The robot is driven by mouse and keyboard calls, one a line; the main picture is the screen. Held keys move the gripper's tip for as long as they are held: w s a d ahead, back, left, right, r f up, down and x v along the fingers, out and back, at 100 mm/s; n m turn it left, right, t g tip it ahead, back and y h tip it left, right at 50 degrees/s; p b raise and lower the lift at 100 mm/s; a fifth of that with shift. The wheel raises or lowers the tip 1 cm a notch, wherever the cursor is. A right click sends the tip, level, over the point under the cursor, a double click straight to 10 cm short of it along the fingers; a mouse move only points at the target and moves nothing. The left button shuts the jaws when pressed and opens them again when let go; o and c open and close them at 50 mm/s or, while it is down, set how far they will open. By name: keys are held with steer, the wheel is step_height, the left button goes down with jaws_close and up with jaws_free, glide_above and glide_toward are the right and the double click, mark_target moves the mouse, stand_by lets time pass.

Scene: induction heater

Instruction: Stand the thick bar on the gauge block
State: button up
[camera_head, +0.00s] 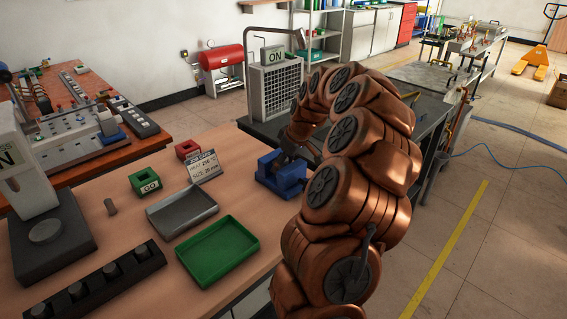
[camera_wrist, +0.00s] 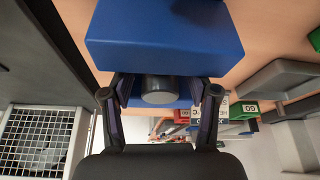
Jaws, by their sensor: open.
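A blue vise-like block (camera_head: 283,172) stands on the wooden bench in the head view, and its blue body (camera_wrist: 165,40) fills the top of the wrist view. A dark grey round bar (camera_wrist: 160,90) shows against the blue block. My gripper (camera_wrist: 160,96) is open, with one finger on each side of this bar; contact is not clear. In the head view my gripper (camera_head: 290,148) is partly hidden at the block. A green block marked GO (camera_head: 147,185) and a red block (camera_head: 187,149) stand to the left.
A work card (camera_head: 203,163) reads heat and size. A grey tray (camera_head: 182,211), a green tray (camera_head: 218,250) and a black rack (camera_head: 95,289) lie in front. A press-like device (camera_head: 45,230) stands left. A grille-fronted unit (camera_head: 276,88) stands behind my arm.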

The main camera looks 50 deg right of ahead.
steer(key=v, duration=1.2)
steer(key=s+a+r+n+g+y+p, duration=0.1)
steer(key=s+a, duration=0.1)
steer(key=a, duration=1.2)
steer(key=s+a+r+n+g+p, duration=0.1)
steer(key=s+a+g, duration=0.15)
steer(key=a, duration=1.25)
steer(key=s+a+f+m+g, duration=0.1)
steer(key=s+a+f, duration=0.1)
steer(key=s, duration=0.5)
steer(key=s+a+f+m+h+p, duration=0.1)
steer(key=s+a+f, duration=0.1)
steer(key=s+a, duration=0.2)
steer(key=s+a+f+m+g, duration=0.1)
steer(key=s+a+f, duration=0.2)
steer(key=s, duration=0.7)
steer(key=shift+s+m+g+h, duration=0.15)
steer(key=shift+m+g+h, duration=0.15)
steer(key=shift+g, duration=0.05)
